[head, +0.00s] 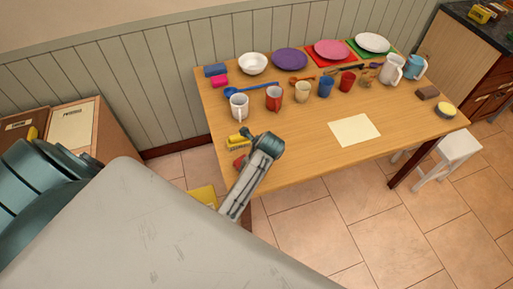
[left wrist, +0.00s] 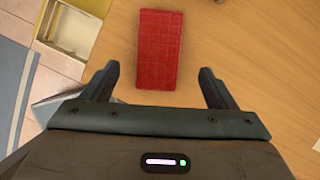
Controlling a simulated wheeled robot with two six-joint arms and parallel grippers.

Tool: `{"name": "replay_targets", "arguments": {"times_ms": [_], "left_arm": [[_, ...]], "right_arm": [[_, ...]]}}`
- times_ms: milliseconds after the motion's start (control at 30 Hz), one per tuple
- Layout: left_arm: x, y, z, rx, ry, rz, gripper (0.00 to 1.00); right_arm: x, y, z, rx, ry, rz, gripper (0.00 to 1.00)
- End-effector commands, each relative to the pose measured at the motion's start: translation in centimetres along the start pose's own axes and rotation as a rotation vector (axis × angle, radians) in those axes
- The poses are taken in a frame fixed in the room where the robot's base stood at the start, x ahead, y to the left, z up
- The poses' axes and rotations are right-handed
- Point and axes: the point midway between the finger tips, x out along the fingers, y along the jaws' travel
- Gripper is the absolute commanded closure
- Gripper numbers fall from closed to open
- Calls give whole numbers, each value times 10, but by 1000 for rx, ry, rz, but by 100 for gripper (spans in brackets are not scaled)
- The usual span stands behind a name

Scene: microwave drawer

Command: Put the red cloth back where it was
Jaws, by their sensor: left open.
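A red folded cloth (left wrist: 161,50) with a grid pattern lies flat on the wooden table in the left wrist view. A small red patch that looks like it (head: 240,162) shows near the table's left front edge in the head view, partly behind my arm. My left gripper (left wrist: 160,72) is open, with its two fingers apart on either side of the cloth's near end. Nothing is between its fingers that I can see held. In the head view my left arm hides its fingers. My right gripper is not in view.
A cream sheet (head: 354,130) lies on the table (head: 300,165). Several mugs, including a white one (head: 239,106), stand behind it. A pink plate (head: 332,49) sits on a red mat at the back. A yellow brush-like thing (head: 238,142) lies near my arm. The front middle is clear.

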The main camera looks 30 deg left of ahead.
Motion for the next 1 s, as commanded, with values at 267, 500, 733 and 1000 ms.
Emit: {"name": "replay_targets", "arguments": {"times_ms": [267,500,733,1000], "left_arm": [[-43,-1,-1,-1,1,-2,20],[-52,0,0,0,0,0,20],[-51,0,0,0,0,0,20],[-51,0,0,0,0,0,20]], "right_arm": [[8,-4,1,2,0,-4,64],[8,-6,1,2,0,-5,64],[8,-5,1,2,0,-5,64],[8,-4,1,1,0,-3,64]]}}
